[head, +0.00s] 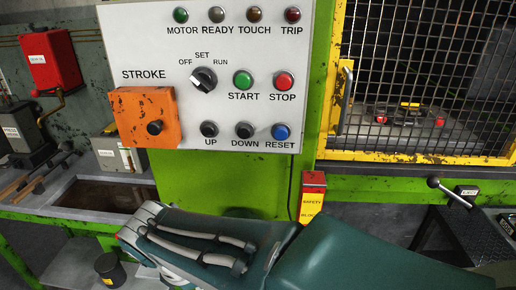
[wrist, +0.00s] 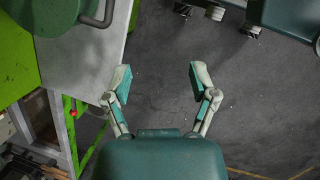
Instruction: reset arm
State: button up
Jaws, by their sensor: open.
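My arm (head: 350,255) shows as dark teal links with grey cables across the bottom of the head view, in front of the green machine below the control panel (head: 222,135). My gripper (wrist: 161,77) shows in the wrist view, its two teal and grey fingers spread wide apart. Nothing is between the fingers; only dark grey floor (wrist: 165,110) lies beyond them. The gripper is not seen in the head view.
The panel carries an orange box (head: 145,112) marked STROKE, a selector knob (head: 203,79) and several buttons. A yellow-framed mesh guard (head: 425,70) stands right. A red and yellow safety block (head: 313,197) is below. A lever (head: 449,192) juts out at right.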

jog(key=s+d+r+m+t+y, duration=0.1)
jog(key=d+r+m, duration=0.1)
jog(key=d+m, duration=0.8)
jog(key=s+d+r+m+t+y, duration=0.1)
jog(key=s+d+r+m+t, duration=0.1)
jog(key=d+m, duration=0.9)
jog(key=d+r, duration=0.1)
jog(key=d, duration=0.3)
jog(key=shift+s+y, duration=0.15)
jog(key=shift+y, duration=0.15)
